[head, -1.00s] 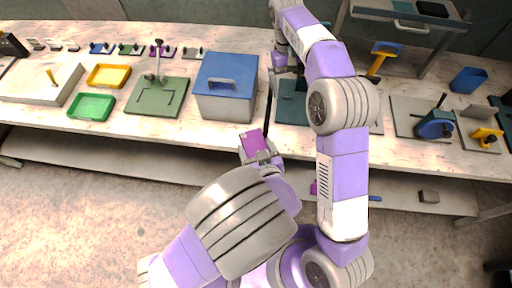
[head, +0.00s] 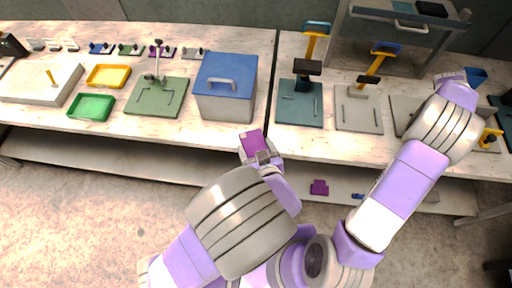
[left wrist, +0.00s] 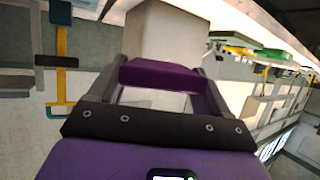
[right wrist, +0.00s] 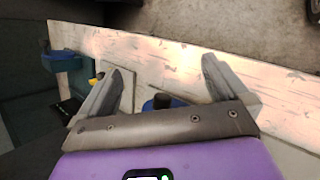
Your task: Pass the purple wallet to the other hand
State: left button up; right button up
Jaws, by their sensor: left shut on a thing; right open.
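The purple wallet (head: 252,143) is held up in my left gripper (head: 258,157), in front of the bench's front edge and below the blue box. In the left wrist view the wallet (left wrist: 160,75) lies across between the two fingers, which are shut on it. My right gripper (right wrist: 158,85) is open, with nothing between its fingers in the right wrist view. It is over the right end of the bench. In the head view its fingers are hidden behind my right arm.
A blue box (head: 226,88) with a handle stands behind the wallet. Green (head: 91,107) and yellow (head: 108,75) trays lie to the left. A blue bin (right wrist: 62,61) shows near the right gripper. A small purple piece (head: 319,187) lies on the lower shelf.

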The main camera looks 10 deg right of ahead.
jog(key=s+d+f+n, duration=0.2)
jog(key=s+f, duration=0.8)
jog(key=s+a+f+t+y, duration=0.1)
jog(key=a+f+t+y, duration=0.15)
jog(key=a+f, duration=0.7)
jog(key=w+a+f+m+t+y, duration=0.1)
jog(key=w+a+f, duration=0.2)
jog(key=a, duration=0.5)
jog(key=w+a+f+t+y, duration=0.1)
jog(key=w+a+f+y, duration=0.2)
jog(key=a, duration=0.4)
jog(key=w+a+f+m+t, duration=0.1)
jog(key=w+a+f, duration=0.25)
jog(key=a, duration=0.45)
jog(key=s+a+m+y, duration=0.3)
jog(key=a, duration=2.1)
jog(key=shift+s+y, duration=0.2)
jog(key=shift+y, duration=0.15)
